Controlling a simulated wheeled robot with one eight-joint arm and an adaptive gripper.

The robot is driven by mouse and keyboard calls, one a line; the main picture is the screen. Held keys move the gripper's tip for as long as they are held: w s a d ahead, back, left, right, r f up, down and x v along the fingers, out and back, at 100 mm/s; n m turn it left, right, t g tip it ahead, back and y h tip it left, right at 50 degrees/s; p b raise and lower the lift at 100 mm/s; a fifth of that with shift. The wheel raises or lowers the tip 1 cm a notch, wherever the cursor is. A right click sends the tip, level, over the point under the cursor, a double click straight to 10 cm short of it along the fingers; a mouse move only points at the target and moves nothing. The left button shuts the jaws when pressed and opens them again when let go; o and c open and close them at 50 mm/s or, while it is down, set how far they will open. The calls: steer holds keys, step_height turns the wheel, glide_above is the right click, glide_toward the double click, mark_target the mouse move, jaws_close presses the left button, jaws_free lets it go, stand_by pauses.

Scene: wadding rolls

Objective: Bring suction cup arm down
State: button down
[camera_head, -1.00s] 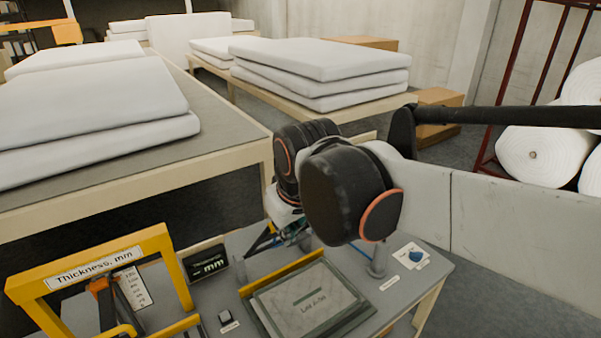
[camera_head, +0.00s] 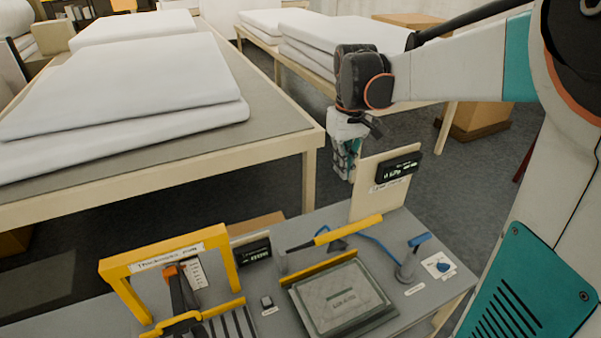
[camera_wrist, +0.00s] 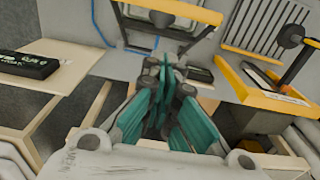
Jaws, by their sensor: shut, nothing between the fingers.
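The suction cup arm (camera_head: 348,230), a bar with a yellow section and a dark end, stands at the far side of the grey plate (camera_head: 310,318). It looks raised above the bench, with a dark cup (camera_head: 337,244) beneath it and a blue hose running right. My gripper (camera_head: 347,172) is above and behind the arm, apart from it, pointing down beside a display panel. In the wrist view my gripper's teal fingers (camera_wrist: 165,68) are shut and empty. A dark cup (camera_wrist: 160,18) shows beyond them.
A display on a board (camera_head: 397,168) stands close right of my gripper. The yellow thickness frame (camera_head: 170,258) is at the left of the bench. A blue-handled valve (camera_head: 408,262) is at the right. Tables with white wadding (camera_head: 130,85) stand behind.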

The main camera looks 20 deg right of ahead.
stand_by(0.3)
step_height(320, 180, down, 13)
steer(key=s, duration=0.2)
steer(key=shift+s, duration=0.25)
steer(key=shift+s, duration=0.1)
stand_by(0.4)
